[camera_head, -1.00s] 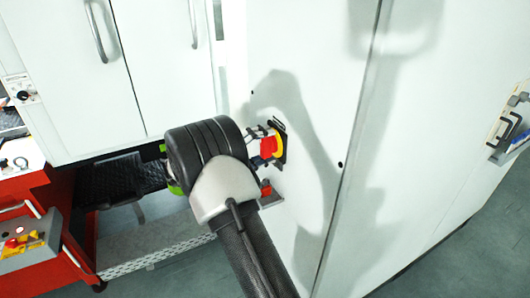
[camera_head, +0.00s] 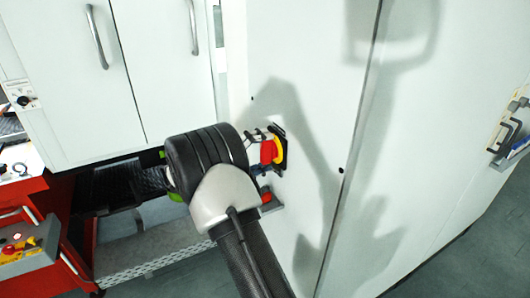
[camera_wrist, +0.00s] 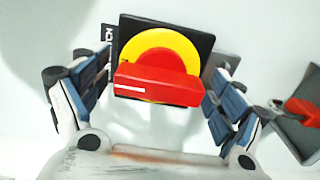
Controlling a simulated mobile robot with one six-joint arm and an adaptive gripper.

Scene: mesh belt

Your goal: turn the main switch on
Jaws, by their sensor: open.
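The main switch (camera_wrist: 158,83) has a red handle on a yellow disc with a black square plate, mounted on the white cabinet panel. In the wrist view its red handle lies almost level, tilted slightly down to the right, with a white mark at its left end. In the head view the switch (camera_head: 279,150) sits just right of my wrist, partly hidden by it. My gripper (camera_wrist: 155,100) is open, with one finger on each side of the red handle. Gaps seem to show between the fingers and the handle; I cannot tell if the fingertips touch the plate.
A small grey holder with a red item (camera_wrist: 302,112) is fixed at the switch's lower right. Cabinet doors with handles (camera_head: 97,37) stand at left, above a red cart (camera_head: 50,225). Hooked tools (camera_head: 508,135) hang on the right panel.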

